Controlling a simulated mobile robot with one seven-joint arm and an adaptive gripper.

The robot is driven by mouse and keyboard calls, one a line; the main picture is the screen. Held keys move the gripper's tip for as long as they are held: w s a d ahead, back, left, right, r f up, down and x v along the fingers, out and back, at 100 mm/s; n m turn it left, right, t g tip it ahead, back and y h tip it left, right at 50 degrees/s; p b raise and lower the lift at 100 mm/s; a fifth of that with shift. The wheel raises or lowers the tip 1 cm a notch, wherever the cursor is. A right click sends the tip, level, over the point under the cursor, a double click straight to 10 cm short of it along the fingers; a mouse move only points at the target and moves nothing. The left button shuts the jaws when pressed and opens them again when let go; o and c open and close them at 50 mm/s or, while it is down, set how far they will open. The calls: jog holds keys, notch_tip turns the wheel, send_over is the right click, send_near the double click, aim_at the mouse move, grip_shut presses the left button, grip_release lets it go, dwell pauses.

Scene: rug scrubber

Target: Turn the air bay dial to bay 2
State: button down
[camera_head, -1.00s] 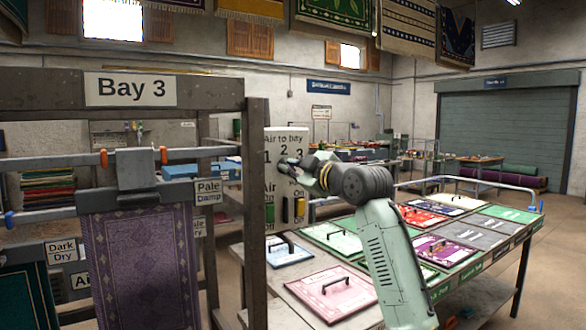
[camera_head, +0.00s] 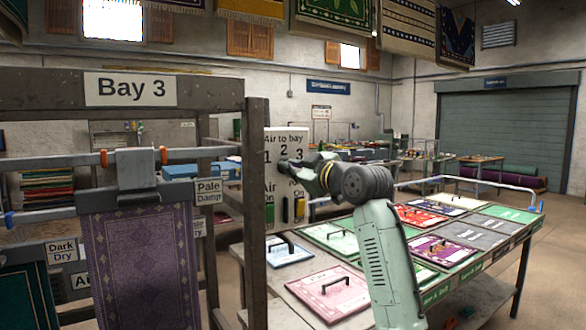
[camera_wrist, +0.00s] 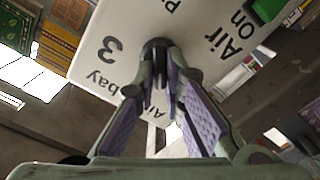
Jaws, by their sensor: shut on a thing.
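The white control panel (camera_head: 270,138) reads "Air to bay" with 1, 2 and 3 around the dial. It stands just right of the Bay 3 rack. In the wrist view the panel (camera_wrist: 190,22) appears rotated, with the 3 left of the dial. The dark dial (camera_wrist: 156,45) sits between my fingertips, which are shut on it. My gripper (camera_head: 288,167) reaches the panel from the right in the head view and hides most of the dial. I cannot tell which number the dial points to.
The Bay 3 rack (camera_head: 256,190) stands close left with a purple rug (camera_head: 143,255). A table of handled sample boards (camera_head: 325,290) lies below my arm.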

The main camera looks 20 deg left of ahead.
jog(key=m, duration=0.7)
jog(key=shift+w+d, duration=0.1)
dwell(0.5)
jog(key=c, duration=1.7)
grip_release()
jog(key=v, duration=1.2)
